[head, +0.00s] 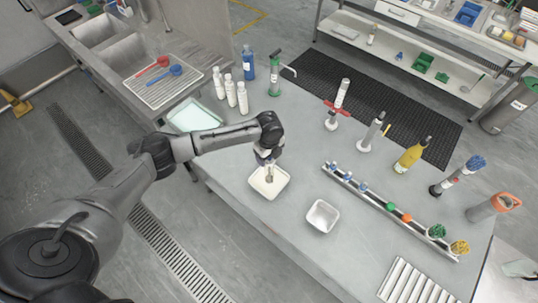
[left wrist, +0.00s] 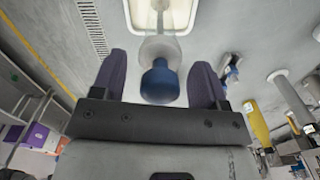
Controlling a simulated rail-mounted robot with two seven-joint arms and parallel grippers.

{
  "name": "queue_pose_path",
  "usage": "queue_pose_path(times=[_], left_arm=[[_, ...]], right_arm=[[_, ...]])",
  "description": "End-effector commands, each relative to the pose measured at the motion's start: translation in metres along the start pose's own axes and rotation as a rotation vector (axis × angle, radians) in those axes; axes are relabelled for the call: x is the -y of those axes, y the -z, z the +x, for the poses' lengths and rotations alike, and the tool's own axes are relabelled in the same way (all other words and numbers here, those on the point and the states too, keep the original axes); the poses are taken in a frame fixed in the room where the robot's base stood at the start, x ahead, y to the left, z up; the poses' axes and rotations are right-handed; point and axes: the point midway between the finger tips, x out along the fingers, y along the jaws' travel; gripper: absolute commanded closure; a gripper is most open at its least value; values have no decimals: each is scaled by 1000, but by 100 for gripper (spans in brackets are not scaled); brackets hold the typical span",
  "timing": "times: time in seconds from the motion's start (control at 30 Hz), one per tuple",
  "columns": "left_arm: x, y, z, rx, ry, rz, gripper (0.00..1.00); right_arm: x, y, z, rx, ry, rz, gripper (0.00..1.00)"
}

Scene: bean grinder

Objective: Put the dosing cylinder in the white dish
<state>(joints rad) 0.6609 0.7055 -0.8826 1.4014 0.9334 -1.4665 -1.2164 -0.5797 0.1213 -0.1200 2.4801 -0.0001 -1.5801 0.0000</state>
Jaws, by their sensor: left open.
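The dosing cylinder (left wrist: 160,50) is a clear tube with a blue end in the left wrist view. It lies between the fingers of my left gripper (left wrist: 160,85), which is open, with visible space on both sides of the blue end. The tube's far end overlaps the white dish (left wrist: 130,14). In the head view my left gripper (head: 268,163) points down over the white dish (head: 257,188), and the cylinder (head: 269,177) shows as a small grey form below the fingers. I cannot tell whether it touches the dish floor. My right gripper is not in view.
A long rack (head: 375,205) with several coloured pieces lies farther right. White bottles (head: 230,92), a blue bottle (head: 248,64) and a yellow bottle (head: 409,158) stand behind. The table's front edge is close to the dish.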

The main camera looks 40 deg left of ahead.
Motion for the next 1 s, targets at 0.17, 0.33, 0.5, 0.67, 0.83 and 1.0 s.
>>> queue_pose_path(times=[0.17, 0.33, 0.5, 0.67, 0.83, 1.0], left_arm=[[1, -1, -25, 2, 4, 1, 33], [1, -1, -58, 1, 5, 1, 33], [1, 0, -87, 0, 4, 0, 33], [1, -1, -106, 0, 3, -1, 33], [1, 0, -117, -1, 1, -1, 33], [0, 1, -118, -2, 0, -1, 33]], right_arm=[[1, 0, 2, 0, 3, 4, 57], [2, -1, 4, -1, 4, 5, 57], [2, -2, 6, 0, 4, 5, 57], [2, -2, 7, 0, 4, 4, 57], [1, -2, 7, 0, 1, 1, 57], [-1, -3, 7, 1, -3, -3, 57]])
